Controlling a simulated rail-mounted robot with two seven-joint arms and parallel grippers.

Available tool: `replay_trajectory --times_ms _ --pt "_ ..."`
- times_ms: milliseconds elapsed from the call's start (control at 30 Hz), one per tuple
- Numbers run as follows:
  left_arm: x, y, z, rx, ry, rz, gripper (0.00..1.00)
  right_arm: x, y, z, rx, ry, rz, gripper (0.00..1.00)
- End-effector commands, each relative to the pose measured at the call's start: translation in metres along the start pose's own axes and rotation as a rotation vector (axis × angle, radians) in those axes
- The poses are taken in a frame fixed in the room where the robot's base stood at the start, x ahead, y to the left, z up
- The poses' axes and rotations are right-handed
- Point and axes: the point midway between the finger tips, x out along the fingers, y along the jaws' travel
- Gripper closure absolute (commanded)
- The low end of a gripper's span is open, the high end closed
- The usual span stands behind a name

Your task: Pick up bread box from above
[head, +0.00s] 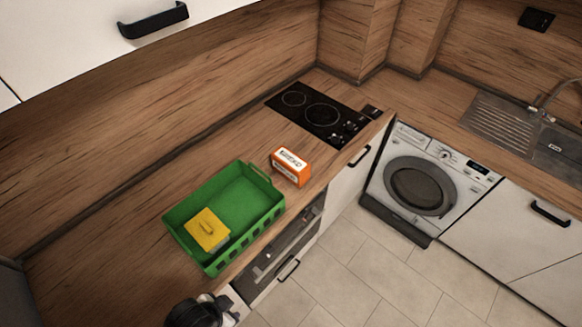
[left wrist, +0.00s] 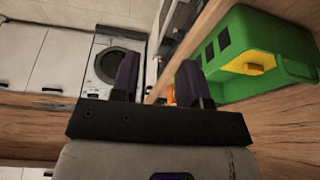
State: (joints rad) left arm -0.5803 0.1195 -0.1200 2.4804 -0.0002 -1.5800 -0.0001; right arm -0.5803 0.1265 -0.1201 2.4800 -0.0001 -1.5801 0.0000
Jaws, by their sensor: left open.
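The bread box, an orange box with a white lettered label (head: 291,166), stands on the wooden counter between the green crate and the hob. In the left wrist view only a small orange sliver (left wrist: 171,95) shows, seen between my fingers and partly hidden. My left gripper (left wrist: 158,80) is open, with its two dark fingers apart and nothing held between them. In the head view my left arm shows at the bottom edge, in front of the counter and well apart from the box. My right gripper is in neither view.
A green crate (head: 266,215) stands close to the box's left, holding a yellow-lidded container (head: 207,230). A black hob (head: 322,112) lies beyond the box. An oven (head: 280,248) and a washing machine (head: 420,186) sit below counter level. The floor (head: 345,260) is clear.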

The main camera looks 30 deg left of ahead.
Motion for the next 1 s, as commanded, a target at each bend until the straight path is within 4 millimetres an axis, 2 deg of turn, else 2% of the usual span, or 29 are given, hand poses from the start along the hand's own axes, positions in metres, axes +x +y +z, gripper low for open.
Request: replay_trajectory --times_ms 133,733,933,1000 --pt "0.0000 0.0000 0.0000 0.000 0.000 0.000 0.57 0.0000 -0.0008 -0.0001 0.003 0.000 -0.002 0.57" --pt "0.0001 -0.0001 0.0000 0.000 0.000 0.000 0.00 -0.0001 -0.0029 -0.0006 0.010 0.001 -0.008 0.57" --pt "0.0004 -0.0006 -0.0005 0.002 0.001 -0.001 0.00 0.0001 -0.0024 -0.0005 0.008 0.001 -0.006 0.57" --pt "0.0002 -0.0018 -0.0074 0.002 0.016 -0.004 0.00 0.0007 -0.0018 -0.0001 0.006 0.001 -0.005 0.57"
